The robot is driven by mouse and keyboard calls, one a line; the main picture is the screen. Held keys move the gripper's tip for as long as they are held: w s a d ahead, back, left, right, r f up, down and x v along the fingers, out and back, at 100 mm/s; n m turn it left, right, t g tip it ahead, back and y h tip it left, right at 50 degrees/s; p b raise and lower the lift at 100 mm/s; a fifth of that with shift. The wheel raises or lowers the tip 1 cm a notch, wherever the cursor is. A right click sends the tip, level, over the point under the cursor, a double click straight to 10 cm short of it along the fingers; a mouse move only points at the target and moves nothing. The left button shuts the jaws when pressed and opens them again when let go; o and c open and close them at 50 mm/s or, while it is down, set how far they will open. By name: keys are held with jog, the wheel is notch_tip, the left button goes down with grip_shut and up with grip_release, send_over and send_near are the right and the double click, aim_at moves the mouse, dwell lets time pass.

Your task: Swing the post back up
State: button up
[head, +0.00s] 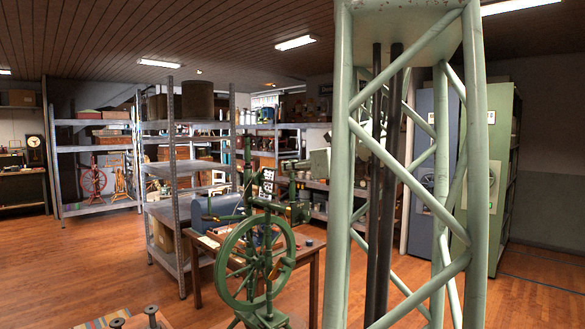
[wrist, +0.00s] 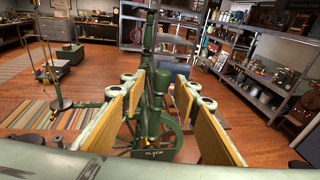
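A green spinning wheel (head: 222,262) stands in the lower middle of the head view, with a green upright (head: 247,170) rising above its rim. In the wrist view the wheel (wrist: 178,140) shows below and between the fingers. A dark green post (wrist: 153,105) stands upright in the picture in the gap between the fingers, and a taller green upright shows behind it. My gripper (wrist: 158,83) is open, with one yellow-padded finger on each side of the post. I see gaps beside the post; contact is not clear.
A wooden table (head: 308,258) stands behind the wheel with a blue-grey case (head: 220,207) on it. Metal shelves (head: 175,200) stand behind. A striped rug (wrist: 30,140) and a thin stand (wrist: 55,80) are at left in the wrist view. Open wooden floor lies around.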

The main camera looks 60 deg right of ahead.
jog(key=v, duration=1)
dwell(0.3)
dwell(0.9)
